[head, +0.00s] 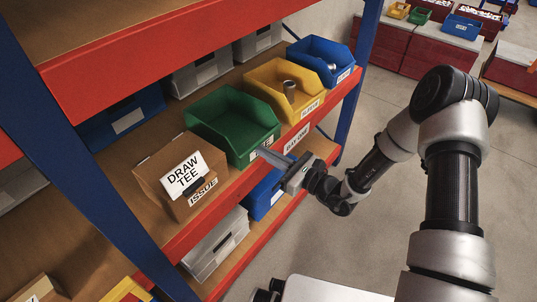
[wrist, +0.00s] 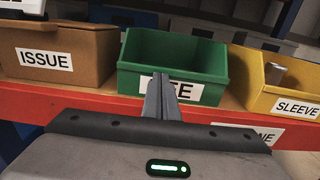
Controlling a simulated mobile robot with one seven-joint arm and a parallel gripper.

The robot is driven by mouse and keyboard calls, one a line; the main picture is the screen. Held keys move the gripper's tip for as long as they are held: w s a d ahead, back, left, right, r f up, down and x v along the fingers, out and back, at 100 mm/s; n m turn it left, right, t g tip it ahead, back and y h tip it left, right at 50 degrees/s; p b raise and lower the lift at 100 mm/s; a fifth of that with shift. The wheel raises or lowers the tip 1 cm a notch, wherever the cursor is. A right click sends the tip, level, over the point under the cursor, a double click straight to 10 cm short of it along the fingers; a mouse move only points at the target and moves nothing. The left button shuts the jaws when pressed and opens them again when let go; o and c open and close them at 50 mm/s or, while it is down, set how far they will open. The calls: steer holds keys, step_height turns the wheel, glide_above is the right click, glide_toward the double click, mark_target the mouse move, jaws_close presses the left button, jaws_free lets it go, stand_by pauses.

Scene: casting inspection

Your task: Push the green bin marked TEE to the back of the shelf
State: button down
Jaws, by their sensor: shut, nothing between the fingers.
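The green bin (head: 228,122) stands on the shelf (head: 115,222) between a cardboard box and a yellow bin. In the wrist view the green bin (wrist: 172,58) is empty as far as I can see, and its white front label is partly covered by my fingers. My gripper (head: 262,153) is shut and empty, with its fingers pointing at the bin's front. In the wrist view my gripper (wrist: 160,82) is in front of the label; I cannot tell whether the tips touch it.
The cardboard box (head: 165,172) marked ISSUE holds a DRAW TEE card (head: 184,174). The yellow SLEEVE bin (head: 284,92) holds a metal part (head: 289,90). A blue bin (head: 322,62) stands beyond it. Orange shelf edges and blue uprights (head: 358,75) frame the bay.

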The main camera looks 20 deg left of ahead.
mark_target(247, 142)
steer(key=x, duration=0.8)
steer(key=shift+b, duration=0.3)
steer(key=shift+d, duration=0.2)
